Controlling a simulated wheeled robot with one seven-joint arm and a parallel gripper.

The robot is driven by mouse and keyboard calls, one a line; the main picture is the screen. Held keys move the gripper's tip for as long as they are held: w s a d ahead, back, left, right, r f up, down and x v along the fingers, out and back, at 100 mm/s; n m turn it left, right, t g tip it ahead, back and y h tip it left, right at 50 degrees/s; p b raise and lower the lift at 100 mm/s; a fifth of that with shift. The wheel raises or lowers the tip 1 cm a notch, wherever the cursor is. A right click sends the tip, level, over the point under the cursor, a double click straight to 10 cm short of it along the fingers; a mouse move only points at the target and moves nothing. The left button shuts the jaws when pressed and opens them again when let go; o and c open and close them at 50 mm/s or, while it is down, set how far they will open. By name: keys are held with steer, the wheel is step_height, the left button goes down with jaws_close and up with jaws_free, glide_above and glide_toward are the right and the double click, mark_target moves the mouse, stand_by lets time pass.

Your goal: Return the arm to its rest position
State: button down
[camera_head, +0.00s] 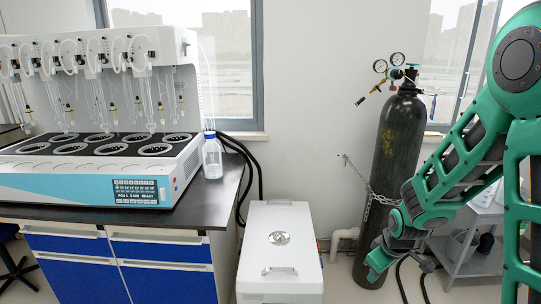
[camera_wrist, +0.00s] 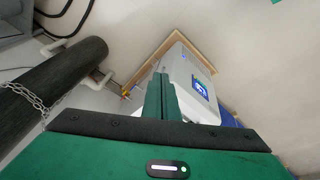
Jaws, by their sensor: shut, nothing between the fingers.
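My green arm hangs in from the right side of the head view, bent at the elbow. My gripper (camera_head: 376,264) is at its lower end, pointing down in front of the dark gas cylinder (camera_head: 396,150). In the wrist view my gripper (camera_wrist: 160,85) shows as green fingers pressed together, shut and empty. The cylinder also shows in the wrist view (camera_wrist: 50,80) at the left, with its chain. I cannot tell the exact gap between arm and cylinder.
A multi distiller (camera_head: 90,180) and a blue-capped bottle (camera_head: 212,158) stand on the bench at left. A white box unit (camera_head: 280,240) stands on the floor between bench and cylinder. A grey shelf cart (camera_head: 470,258) is behind my arm. A white unit with a screen (camera_wrist: 190,75) shows in the wrist view.

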steer(key=s+d+r+m+g, duration=0.2)
steer(key=s+d+r+m, duration=0.4)
steer(key=s+d+r, duration=0.5)
steer(key=s+r+m, duration=0.3)
steer(key=s, duration=0.6)
steer(key=s+r+m+g, duration=0.1)
steer(key=s+r+m, duration=0.2)
steer(key=s, duration=0.5)
steer(key=shift+s+a+m+g, duration=0.15)
steer(key=shift+s+m+g, duration=0.15)
steer(key=shift+s, duration=0.05)
steer(key=shift+s, duration=0.1)
